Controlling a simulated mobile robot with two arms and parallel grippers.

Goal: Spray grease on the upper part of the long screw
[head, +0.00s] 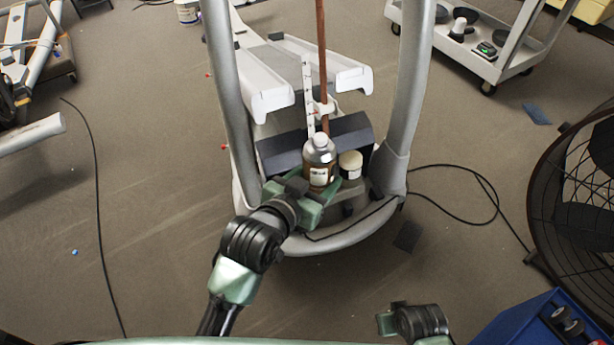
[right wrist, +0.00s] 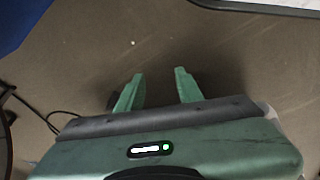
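The long screw (head: 321,60) is a reddish-brown upright rod in the middle of the elliptical machine's frame.
A small jar with a white lid (head: 350,164) stands right of the bottle. Thick grey uprights (head: 408,80) flank the screw, and white pedal rails (head: 325,65) lie behind. A large black fan (head: 580,190) and blue box (head: 545,322) are at right.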

